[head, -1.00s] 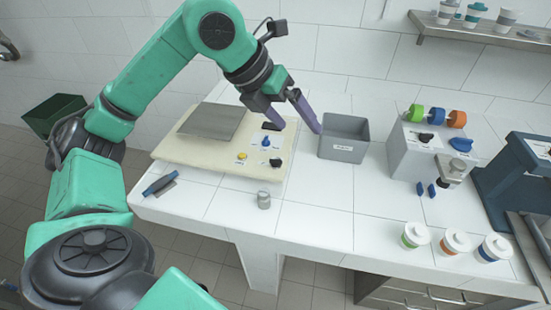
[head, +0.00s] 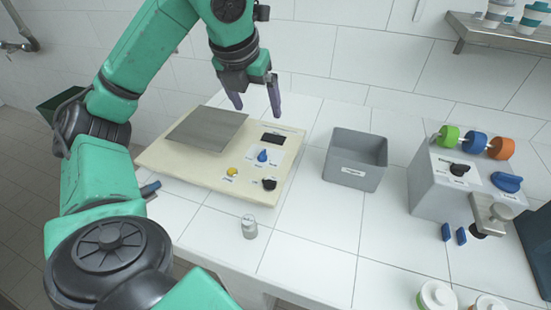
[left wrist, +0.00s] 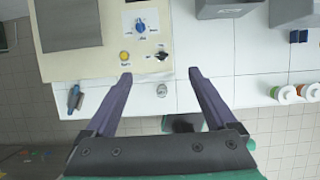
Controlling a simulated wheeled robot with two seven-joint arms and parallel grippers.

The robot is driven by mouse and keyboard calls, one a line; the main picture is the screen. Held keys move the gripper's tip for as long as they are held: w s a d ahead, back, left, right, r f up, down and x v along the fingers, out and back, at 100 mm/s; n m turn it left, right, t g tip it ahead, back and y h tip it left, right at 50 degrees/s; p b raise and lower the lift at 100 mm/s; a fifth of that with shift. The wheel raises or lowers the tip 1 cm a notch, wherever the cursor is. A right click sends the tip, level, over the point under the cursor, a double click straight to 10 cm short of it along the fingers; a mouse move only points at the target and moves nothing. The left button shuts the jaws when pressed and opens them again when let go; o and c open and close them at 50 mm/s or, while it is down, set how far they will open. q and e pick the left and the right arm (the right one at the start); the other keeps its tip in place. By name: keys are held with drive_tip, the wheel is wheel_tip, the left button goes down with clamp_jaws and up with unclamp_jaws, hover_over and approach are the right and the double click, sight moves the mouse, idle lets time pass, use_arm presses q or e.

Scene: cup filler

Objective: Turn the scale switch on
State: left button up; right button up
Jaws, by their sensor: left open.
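The scale (head: 208,175) is a cream panel with a grey weighing plate (head: 207,128) and a dark display (head: 273,139). On it are a blue knob (head: 262,156) on a white label, a yellow button (head: 232,171) and a black knob (head: 269,184). Which of these is the switch I cannot read from the labels. My left gripper (head: 256,108) is open and empty, above the back of the scale near the display. In the left wrist view the open fingers (left wrist: 160,74) spread below the scale's blue knob (left wrist: 141,27) and black knob (left wrist: 161,57). My right gripper is not in view.
A grey bin (head: 355,172) stands right of the scale. A small metal weight (head: 249,226) stands in front of it. A dispenser box (head: 440,185) with coloured rollers is farther right. Lidded cups (head: 437,296) stand at the front right. White tabletop between scale and bin is clear.

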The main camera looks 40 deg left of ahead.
use_arm(q)
wheel_tip(320, 180, down, 5)
drive_tip(key=s+b, duration=0.1)
drive_tip(key=b, duration=1.6)
approach(269, 180)
drive_tip(key=x, duration=0.8)
drive_tip(key=shift+w+f, duration=0.1)
drive_tip(key=shift+f, duration=0.2)
drive_tip(key=c, duration=1.4)
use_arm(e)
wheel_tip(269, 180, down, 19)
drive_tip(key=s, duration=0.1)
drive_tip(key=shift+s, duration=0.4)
